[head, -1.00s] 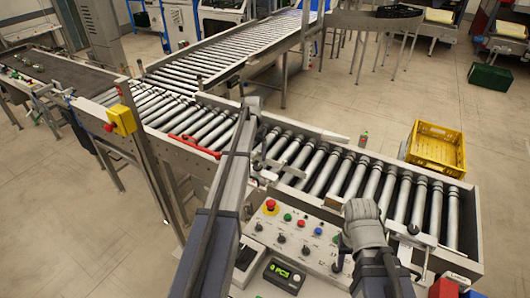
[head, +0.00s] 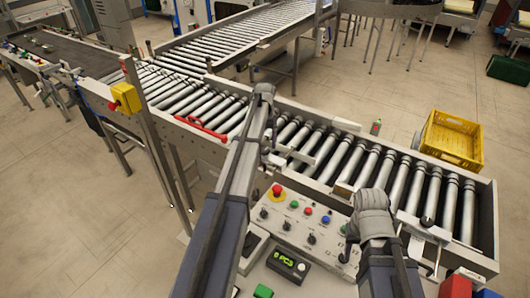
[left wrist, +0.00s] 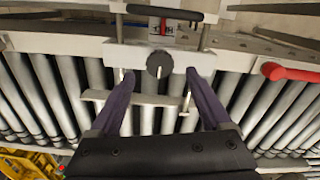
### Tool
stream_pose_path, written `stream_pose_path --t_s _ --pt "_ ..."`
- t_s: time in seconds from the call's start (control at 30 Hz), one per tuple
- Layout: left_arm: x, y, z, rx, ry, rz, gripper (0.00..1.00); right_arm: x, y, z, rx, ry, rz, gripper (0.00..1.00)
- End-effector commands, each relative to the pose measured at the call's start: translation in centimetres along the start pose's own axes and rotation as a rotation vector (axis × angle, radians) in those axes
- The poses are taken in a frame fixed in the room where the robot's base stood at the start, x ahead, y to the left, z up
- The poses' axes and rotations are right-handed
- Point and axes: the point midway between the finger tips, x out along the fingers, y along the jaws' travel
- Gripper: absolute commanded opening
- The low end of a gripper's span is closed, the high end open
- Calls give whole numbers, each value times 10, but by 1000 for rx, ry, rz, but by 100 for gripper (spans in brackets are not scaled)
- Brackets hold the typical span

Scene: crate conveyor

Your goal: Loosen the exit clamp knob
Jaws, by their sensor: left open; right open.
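The exit clamp knob (left wrist: 160,64) is a round dark knob on a pale bracket (left wrist: 125,56) at the conveyor's side rail. My left gripper (left wrist: 160,82) is open, its two purple fingers pointing at the bracket, one on each side of the knob in the picture. I cannot tell whether they touch anything. A flat pale clamp bar (left wrist: 140,99) lies over the rollers below the knob in that view. In the head view my left gripper (head: 274,158) is low at the near rail, and the knob cannot be made out there. My right gripper (head: 350,246) is open above the control panel.
The control panel (head: 295,228) with a red stop button (head: 277,190) and several knobs lies between my arms. A red handle (head: 200,128) is on the conveyor left of my left arm; it also shows in the left wrist view (left wrist: 291,72). A yellow crate (head: 452,140) stands beyond the rollers.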

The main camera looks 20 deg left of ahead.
Motion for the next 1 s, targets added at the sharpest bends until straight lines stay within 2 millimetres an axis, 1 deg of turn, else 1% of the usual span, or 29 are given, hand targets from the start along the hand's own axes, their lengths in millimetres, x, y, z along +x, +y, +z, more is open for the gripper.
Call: stream_pose_path --t_s 0.03,0.2,0.33,0.6,1.0 --pt "14 0 0 0 0 0 82 14 -1 -1 -2 0 0 45" --pt "31 0 0 0 0 0 82 31 -3 -2 -5 0 1 45" --pt "36 0 0 0 0 0 82 36 -3 -2 -7 0 1 45" --pt "35 0 0 0 0 0 82 34 -3 -2 -7 0 1 45" --pt "35 0 0 0 0 0 36 34 -3 -2 -7 0 1 45"
